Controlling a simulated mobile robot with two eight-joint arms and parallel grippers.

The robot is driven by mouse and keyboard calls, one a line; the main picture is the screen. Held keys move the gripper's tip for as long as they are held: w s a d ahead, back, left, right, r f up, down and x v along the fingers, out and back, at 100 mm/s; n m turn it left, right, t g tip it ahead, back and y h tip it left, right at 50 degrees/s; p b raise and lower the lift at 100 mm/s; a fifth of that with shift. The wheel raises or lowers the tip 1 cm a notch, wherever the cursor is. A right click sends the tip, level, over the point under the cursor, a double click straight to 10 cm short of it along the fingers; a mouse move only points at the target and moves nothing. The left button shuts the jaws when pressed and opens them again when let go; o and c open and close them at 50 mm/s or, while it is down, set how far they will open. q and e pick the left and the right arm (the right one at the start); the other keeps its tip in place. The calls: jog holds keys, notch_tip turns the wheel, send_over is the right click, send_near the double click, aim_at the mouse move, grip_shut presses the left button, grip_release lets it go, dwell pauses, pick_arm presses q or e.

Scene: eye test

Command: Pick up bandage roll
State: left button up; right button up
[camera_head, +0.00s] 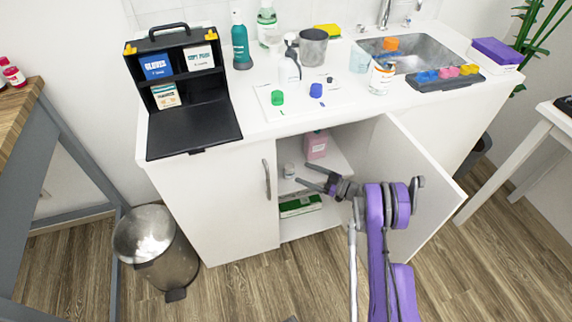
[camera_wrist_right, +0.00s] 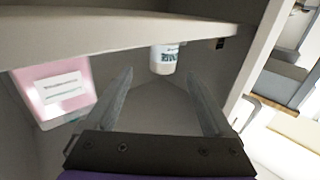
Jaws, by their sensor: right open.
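The bandage roll (camera_head: 289,171) is a small white cylinder inside the open cabinet under the counter, on the shelf at the left. In the right wrist view it (camera_wrist_right: 164,58) shows with dark lettering, beyond the fingertips and between their lines. My right gripper (camera_head: 302,173) reaches into the cabinet from the right, open and empty, with its fingertips close to the roll. In the right wrist view the open fingers (camera_wrist_right: 160,74) are apart from the roll, with a gap ahead of them. My left gripper is not in view.
A pink bottle (camera_head: 316,145) stands on the same shelf, behind the gripper. A green and white box (camera_head: 300,206) lies below. The open cabinet door (camera_head: 420,185) is at the right, beside my arm. A metal bin (camera_head: 157,252) stands at the left.

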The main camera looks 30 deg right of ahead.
aim_at(289, 166)
jog(key=shift+r+b+x, duration=0.15)
jog(key=shift+x, duration=0.55)
jog(key=shift+r+b+x, duration=0.1)
jog(key=shift+b+x, duration=0.05)
jog(key=shift+x, duration=0.6)
jog(key=x, duration=0.4)
jog(key=shift+a+r+b, duration=0.25)
jog(key=shift+a+b, duration=0.1)
jog(key=shift+b, duration=0.05)
grip_shut()
